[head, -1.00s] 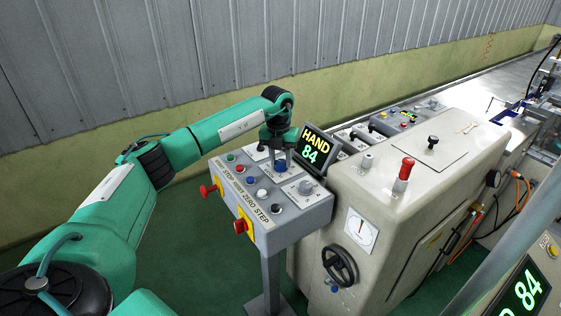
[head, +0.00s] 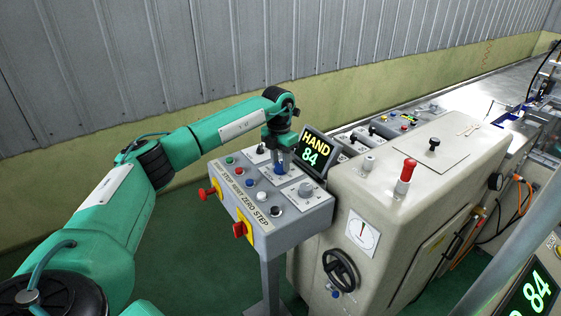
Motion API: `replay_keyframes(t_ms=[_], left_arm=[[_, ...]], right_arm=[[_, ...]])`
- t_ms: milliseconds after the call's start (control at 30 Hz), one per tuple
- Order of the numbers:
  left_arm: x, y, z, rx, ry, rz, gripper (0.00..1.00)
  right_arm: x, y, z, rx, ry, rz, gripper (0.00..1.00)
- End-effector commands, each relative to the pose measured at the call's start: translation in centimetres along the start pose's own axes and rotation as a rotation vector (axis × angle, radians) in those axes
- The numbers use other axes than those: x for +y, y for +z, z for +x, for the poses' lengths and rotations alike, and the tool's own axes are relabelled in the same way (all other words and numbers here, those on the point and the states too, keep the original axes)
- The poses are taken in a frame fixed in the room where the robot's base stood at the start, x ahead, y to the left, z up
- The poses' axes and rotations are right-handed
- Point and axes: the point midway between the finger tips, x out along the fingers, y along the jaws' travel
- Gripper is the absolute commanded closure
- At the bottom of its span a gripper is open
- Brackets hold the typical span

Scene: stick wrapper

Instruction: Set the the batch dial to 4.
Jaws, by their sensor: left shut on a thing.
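My left gripper (head: 281,158) reaches down onto the grey control panel (head: 293,222), at its back edge beside the display. It is shut on a small knob there, and its fingers largely hide that knob and its pointer. Blue shows at the foot of the fingers. The printing around the knob is too small to read, so I cannot tell which number it points to. A separate grey dial (head: 306,189) stands to the right on the same panel. My right gripper is not in view.
A tilted display (head: 316,152) reading "HAND 84" stands close right of the gripper. Several buttons and two red knobs on yellow, one being the front knob (head: 239,229), line the panel. The beige machine (head: 400,200) with a red-topped lever (head: 405,174) stands to the right.

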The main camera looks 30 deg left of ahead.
Motion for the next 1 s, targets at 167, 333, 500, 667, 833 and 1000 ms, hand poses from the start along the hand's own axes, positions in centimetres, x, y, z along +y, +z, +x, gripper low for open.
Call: replay_keyframes(t_ms=[167, 333, 500, 667, 833, 1000], left_arm=[[0.0, 0.1, -0.1, -0.003, 0.0, 0.001, 0.89], [0.0, 0.1, -0.2, -0.003, 0.0, 0.0, 0.64], [0.0, 0.0, -0.1, -0.002, 0.0, 0.0, 0.45], [0.0, 0.0, -0.1, -0.001, 0.0, 0.0, 0.45], [0.0, 0.1, -0.8, -0.004, 0.001, 0.001, 0.45], [0.0, 0.1, -3.6, -0.007, 0.001, 0.001, 0.45]], right_arm=[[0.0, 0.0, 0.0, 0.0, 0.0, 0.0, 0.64], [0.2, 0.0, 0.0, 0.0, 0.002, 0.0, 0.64], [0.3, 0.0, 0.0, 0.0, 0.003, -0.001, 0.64], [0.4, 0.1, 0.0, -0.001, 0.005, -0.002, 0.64], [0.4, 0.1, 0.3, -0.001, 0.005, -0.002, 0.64], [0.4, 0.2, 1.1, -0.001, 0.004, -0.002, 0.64]])
